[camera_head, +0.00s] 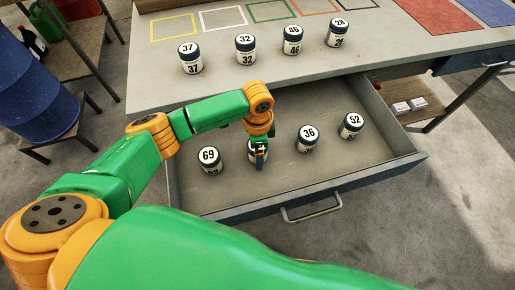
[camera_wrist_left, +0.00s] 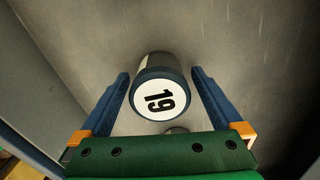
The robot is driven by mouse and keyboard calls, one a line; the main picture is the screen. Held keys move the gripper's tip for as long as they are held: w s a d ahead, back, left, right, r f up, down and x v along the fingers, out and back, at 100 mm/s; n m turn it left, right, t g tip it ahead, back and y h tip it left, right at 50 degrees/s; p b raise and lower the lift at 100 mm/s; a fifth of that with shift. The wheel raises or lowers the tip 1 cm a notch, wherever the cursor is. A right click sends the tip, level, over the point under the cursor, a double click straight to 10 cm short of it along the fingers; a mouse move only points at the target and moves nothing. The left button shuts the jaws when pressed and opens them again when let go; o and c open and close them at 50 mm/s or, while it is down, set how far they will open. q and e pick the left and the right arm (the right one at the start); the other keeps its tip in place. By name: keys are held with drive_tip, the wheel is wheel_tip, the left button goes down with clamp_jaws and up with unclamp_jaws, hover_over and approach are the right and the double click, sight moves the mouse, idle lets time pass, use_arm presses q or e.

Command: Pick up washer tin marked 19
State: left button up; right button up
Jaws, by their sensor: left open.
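Gaps show between the fingers and the tin. My right gripper is not in view.
In the drawer (camera_head: 385,158) stand tins marked 69 (camera_head: 210,160), 36 (camera_head: 307,139) and 52 (camera_head: 351,126). Tins marked 37 (camera_head: 190,58), 32 (camera_head: 246,49), 46 (camera_head: 292,40) and 28 (camera_head: 337,32) stand on the worktop (camera_head: 150,85). A blue barrel (camera_head: 35,100) stands at left.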

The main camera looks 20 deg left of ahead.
use_arm(q)
drive_tip(key=shift+r, duration=0.1)
drive_tip(key=c, duration=1.4)
